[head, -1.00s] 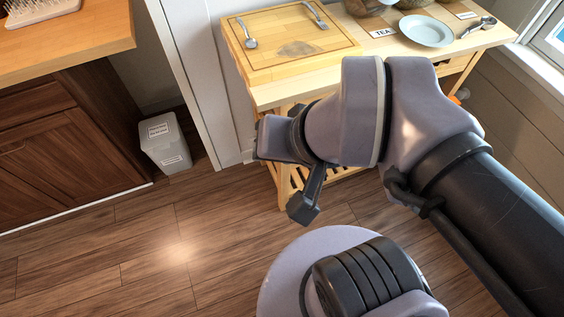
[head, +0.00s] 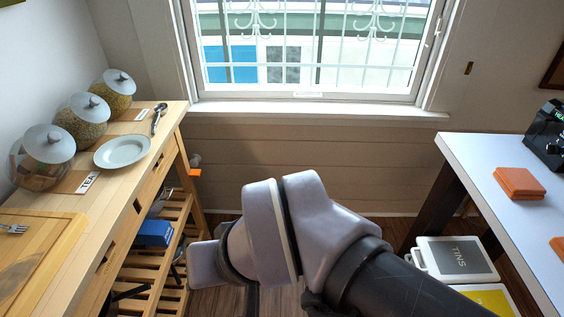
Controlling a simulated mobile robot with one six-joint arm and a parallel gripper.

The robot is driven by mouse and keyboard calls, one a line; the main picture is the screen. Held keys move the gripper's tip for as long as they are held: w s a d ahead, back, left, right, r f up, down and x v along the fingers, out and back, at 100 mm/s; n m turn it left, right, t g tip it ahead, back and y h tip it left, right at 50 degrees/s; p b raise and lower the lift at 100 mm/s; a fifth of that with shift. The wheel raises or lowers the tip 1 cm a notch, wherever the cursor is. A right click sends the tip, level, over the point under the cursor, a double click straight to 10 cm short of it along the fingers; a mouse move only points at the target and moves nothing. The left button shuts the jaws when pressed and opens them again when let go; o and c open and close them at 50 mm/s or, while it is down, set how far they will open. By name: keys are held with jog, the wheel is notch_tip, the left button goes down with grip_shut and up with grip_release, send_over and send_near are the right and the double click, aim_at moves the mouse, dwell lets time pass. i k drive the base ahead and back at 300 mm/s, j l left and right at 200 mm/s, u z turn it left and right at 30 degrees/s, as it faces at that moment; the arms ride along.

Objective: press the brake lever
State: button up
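A small orange tab (head: 194,172) sticks out beside the far leg of the wooden trolley table (head: 180,150), just under a small whitish part. It is the only lever-like thing I see, and I cannot tell for sure that it is the brake lever. The wrist of my arm is in the lower middle, to the right of the trolley and nearer to me than the tab. It is apart from the tab in the picture. My gripper's fingers are mostly hidden below the wrist, so their opening does not show.
Glass jars (head: 81,120), a plate (head: 122,151) and a spoon (head: 159,118) stand on the trolley; a blue box (head: 153,233) lies on its slatted shelf. A white table (head: 490,175) stands right, with bins (head: 455,258) below. Floor shows between, under the window (head: 310,50).

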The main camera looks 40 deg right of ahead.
aim_at(193, 173)
jog(key=z, duration=0.4)
jog(key=i+l+u, duration=0.1)
jog(key=i+l, duration=0.15)
jog(key=i+l+u, duration=0.25)
jog(key=i+l, duration=0.15)
jog(key=l, duration=0.2)
jog(key=i+l+u, duration=0.2)
jog(key=i+l, duration=0.15)
jog(key=l, duration=0.3)
jog(key=i+l+u, duration=0.1)
jog(key=l, duration=0.25)
jog(key=i+l+u, duration=0.1)
jog(key=l, duration=0.25)
jog(key=i+l+u, duration=0.1)
jog(key=i+l, duration=0.15)
jog(key=l, duration=0.15)
